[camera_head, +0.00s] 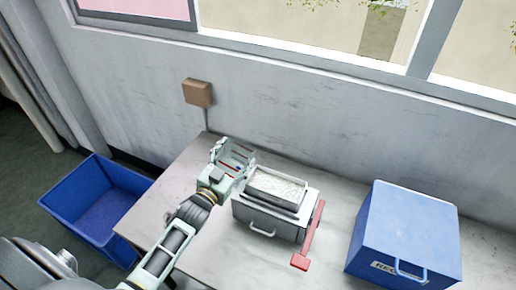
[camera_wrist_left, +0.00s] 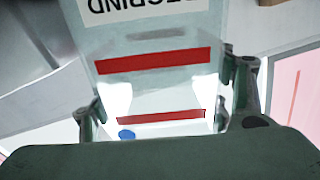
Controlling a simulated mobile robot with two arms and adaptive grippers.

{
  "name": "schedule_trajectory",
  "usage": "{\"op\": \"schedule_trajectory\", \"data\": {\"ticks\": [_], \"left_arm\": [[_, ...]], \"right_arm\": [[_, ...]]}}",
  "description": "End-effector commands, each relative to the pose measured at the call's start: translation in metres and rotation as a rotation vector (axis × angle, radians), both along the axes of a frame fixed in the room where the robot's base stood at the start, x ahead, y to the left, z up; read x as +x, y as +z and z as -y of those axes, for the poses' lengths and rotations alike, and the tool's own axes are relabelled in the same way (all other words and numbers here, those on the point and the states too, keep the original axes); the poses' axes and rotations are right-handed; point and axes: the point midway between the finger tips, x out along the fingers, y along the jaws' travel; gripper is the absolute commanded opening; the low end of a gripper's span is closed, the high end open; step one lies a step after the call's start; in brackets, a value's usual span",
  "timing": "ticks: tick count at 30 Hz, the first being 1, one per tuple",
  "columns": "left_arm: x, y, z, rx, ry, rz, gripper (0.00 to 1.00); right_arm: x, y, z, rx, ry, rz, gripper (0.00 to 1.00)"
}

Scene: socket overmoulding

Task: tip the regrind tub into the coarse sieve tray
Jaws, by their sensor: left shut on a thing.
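My left gripper (camera_head: 222,171) is shut on the regrind tub (camera_head: 236,156), a clear tub with red bands. The tub is beside the left back corner of the coarse sieve tray (camera_head: 278,188) and looks tilted. In the left wrist view the tub (camera_wrist_left: 150,42) fills the middle, with its label upside down and a small blue spot low on it. The tray is a pale metal frame on top of a grey box with a front handle. Its inside is pale and speckled; I cannot tell mesh from granules. My right gripper is not in view.
A red bar (camera_head: 313,233) lies along the grey box's right side. A blue lidded box (camera_head: 405,238) with a handle stands at the table's right. An open blue bin (camera_head: 100,208) is on the floor left of the table (camera_head: 232,258). The table front is clear.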

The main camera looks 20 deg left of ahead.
Motion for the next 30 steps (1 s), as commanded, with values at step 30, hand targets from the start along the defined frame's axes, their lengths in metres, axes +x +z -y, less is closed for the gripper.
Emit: {"op": "schedule_trajectory", "data": {"ticks": [30], "left_arm": [[0.001,0.042,-0.014,-0.224,-0.001,-0.008,0.31]], "right_arm": [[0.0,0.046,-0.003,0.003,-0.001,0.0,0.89]]}}
